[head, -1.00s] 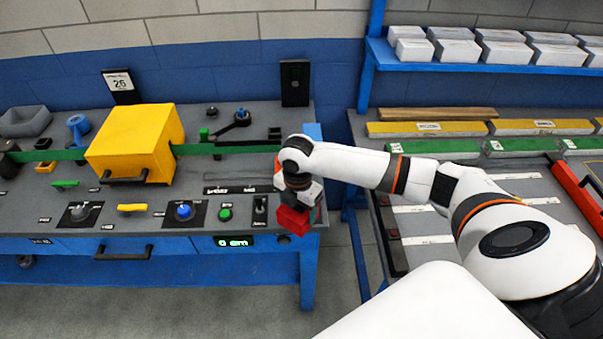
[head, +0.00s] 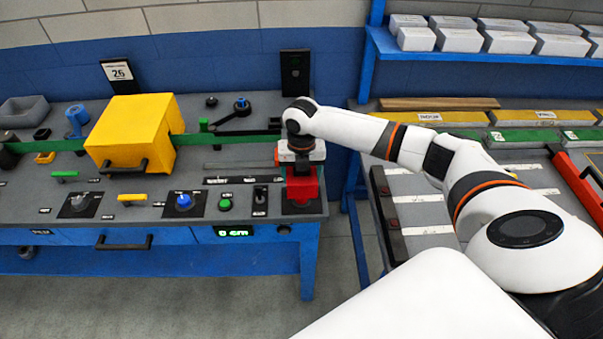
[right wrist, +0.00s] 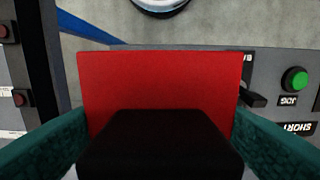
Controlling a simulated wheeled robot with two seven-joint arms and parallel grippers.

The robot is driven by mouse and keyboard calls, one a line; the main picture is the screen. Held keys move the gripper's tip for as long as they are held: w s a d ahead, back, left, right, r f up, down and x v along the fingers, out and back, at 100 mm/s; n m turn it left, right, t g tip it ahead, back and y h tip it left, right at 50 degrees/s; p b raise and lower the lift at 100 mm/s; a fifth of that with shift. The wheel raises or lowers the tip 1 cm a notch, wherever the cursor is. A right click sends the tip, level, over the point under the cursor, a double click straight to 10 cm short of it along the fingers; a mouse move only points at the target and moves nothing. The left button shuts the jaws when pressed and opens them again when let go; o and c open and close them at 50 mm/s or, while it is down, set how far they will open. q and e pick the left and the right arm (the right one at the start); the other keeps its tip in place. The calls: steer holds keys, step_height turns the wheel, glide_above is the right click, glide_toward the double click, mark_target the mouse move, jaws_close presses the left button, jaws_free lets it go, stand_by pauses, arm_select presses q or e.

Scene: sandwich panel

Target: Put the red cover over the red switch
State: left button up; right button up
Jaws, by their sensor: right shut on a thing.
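The red cover (head: 305,186) is at the right front end of the panel. My right gripper (head: 300,166) is above it, pointing down and shut on it. In the right wrist view the red cover (right wrist: 160,78) fills the middle, with a black block in front of it and teal fingers at both sides. A dark plate (head: 304,209) lies directly below the cover. I cannot tell whether the cover touches the plate. The red switch does not show; the cover and gripper block the view there. My left gripper is not in view.
A black toggle switch (head: 260,197) and a green button (head: 225,204) stand just left of the cover. A large yellow box (head: 135,130) is farther left. The panel's right edge is close by, with a gap before the neighbouring rack of boards.

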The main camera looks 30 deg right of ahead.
steer(key=shift+f+b, duration=0.3)
steer(key=shift+f, duration=0.2)
steer(key=shift+r, duration=0.1)
steer(key=shift+p, duration=0.4)
steer(key=shift+f, duration=0.35)
steer(key=shift+f+b, duration=0.45)
steer(key=shift+f, duration=0.25)
steer(key=shift+f, duration=0.1)
steer(key=shift+f+b, duration=0.65)
steer(key=shift+f, duration=0.8)
